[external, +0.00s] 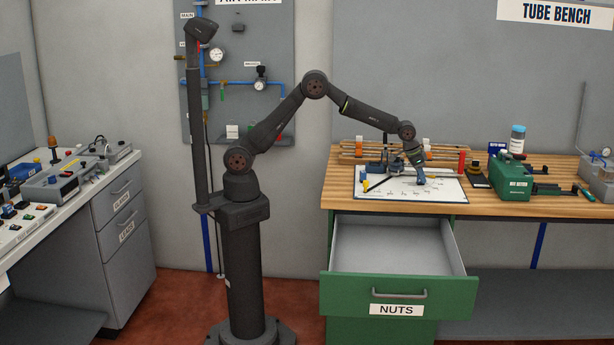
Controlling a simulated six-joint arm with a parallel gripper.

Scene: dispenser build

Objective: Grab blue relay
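My gripper (420,180) points down over the white sheet (450,189) on the wooden tube bench. Its fingers are too small to tell open from shut. A bluish patch shows at the fingertips, and I cannot tell whether it is a held part or the fingers themselves. I cannot single out the blue relay for sure. Small blue parts (8,212) lie among several coloured pieces on the left counter, far from my gripper. A larger blue block (23,171) sits farther back there.
The NUTS drawer (397,310) stands open and looks empty below the wooden bench (345,170). A green machine (510,177) and a blue-capped bottle (517,140) stand right of the sheet. A wooden rack (360,150) is behind it. Grey boxes (65,183) crowd the left counter.

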